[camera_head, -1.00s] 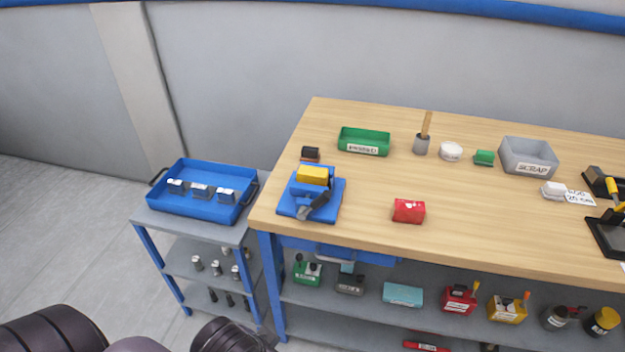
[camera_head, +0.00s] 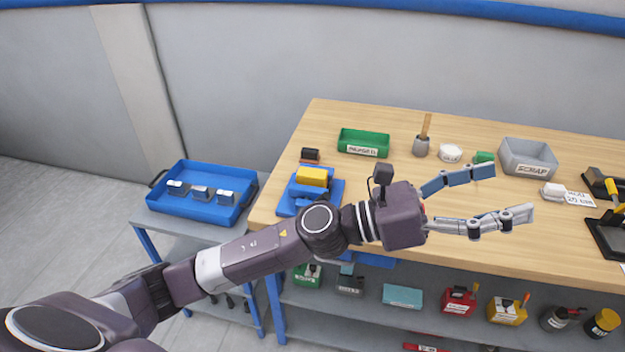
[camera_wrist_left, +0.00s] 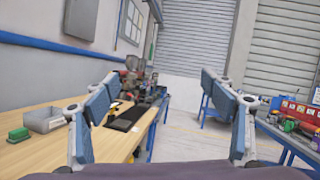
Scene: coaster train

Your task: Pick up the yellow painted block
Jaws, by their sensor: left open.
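The yellow painted block (camera_head: 312,177) sits on top of a blue fixture (camera_head: 290,203) at the left end of the wooden bench. My left arm crosses in front of the fixture and hides part of it. My left gripper (camera_head: 513,192) is open and empty, to the right of the block, above the bench's front part. In the left wrist view its two fingers (camera_wrist_left: 158,115) stand wide apart with nothing between them. The wrist camera looks along the bench, and the yellow block is not in that view. My right gripper is not in view.
A green bin (camera_head: 364,142), a grey scrap bin (camera_head: 528,157), a wooden-handled brush (camera_head: 424,135) and a dark block (camera_head: 310,155) stand on the bench. A blue tray (camera_head: 205,212) with several metal-looking parts is on the cart at left. A black fixture (camera_head: 606,235) stands at right.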

